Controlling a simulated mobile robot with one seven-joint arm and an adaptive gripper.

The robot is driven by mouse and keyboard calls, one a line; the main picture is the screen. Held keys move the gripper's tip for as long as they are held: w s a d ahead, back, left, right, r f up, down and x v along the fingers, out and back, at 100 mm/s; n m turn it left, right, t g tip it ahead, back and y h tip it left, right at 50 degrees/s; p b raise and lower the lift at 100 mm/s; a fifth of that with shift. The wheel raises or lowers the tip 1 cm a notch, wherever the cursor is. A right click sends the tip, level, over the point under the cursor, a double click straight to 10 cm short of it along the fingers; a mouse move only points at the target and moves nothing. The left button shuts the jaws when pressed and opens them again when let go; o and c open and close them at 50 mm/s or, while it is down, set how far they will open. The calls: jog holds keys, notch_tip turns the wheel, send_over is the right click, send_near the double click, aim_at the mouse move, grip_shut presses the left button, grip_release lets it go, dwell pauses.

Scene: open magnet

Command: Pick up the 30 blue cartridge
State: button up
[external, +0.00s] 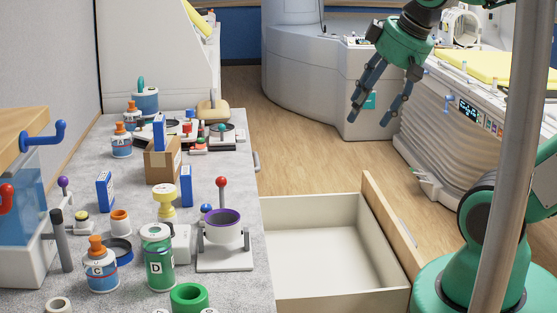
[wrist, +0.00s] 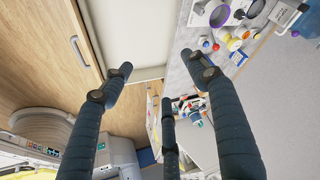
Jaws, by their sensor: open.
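Several blue-and-white upright blocks stand on the grey counter in the external view. One (external: 105,192) is at the left, one (external: 186,186) is behind the green jar, and one (external: 159,132) sticks up from a small cardboard box. I cannot read a 30 on any of them, so I cannot tell which is the 30 blue cartridge. My gripper (external: 372,117) is open and empty, high above the floor, right of the counter and apart from everything. In the wrist view its dark fingers (wrist: 158,72) are spread with nothing between them.
An open, empty drawer (external: 320,205) juts from the counter (external: 240,290). Bottles, including a green D jar (external: 160,268), a purple-rimmed cup on a stand (external: 222,233) and a cardboard box (external: 163,162) crowd the counter. A scanner bed (external: 455,115) stands at right. The floor between is clear.

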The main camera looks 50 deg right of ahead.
jog(key=shift+w+r, duration=0.1)
jog(key=w+a+r+m+g+p, duration=0.1)
jog(key=w+r+p, duration=0.2)
jog(key=w+r, duration=0.35)
jog(key=w+a+r+m+p, duration=0.1)
jog(key=w+a+r+p, duration=0.2)
jog(key=w, duration=0.7)
jog(key=w+a+r+m+g+p, duration=0.1)
jog(key=w+a+p, duration=0.15)
jog(key=w, duration=0.75)
jog(key=w+a+r+m+g+p, duration=0.1)
jog(key=w+a+m+p, duration=0.15)
jog(key=w, duration=0.65)
jog(key=w+a+f+m+g+p, duration=0.1)
jog(key=w+a+f+p, duration=0.25)
jog(key=w, duration=0.45)
jog(key=w+a+f+p, duration=0.3)
jog(key=w+f, duration=0.1)
jog(key=w, duration=0.4)
jog(key=w+a+f+m+p, duration=0.1)
jog(key=w+a+f+p, duration=0.1)
jog(key=f, duration=0.6)
jog(key=w+a+f+m+g+p, duration=0.1)
jog(key=w+a+f+p, duration=0.2)
jog(key=w+a+f, duration=0.2)
notch_tip(320, 180, down, 3)
jog(key=shift+w+r+m+g, duration=0.1)
jog(key=shift+w+m+g, duration=0.25)
jog(key=shift+w, duration=0.9)
jog(key=shift+a, duration=0.1)
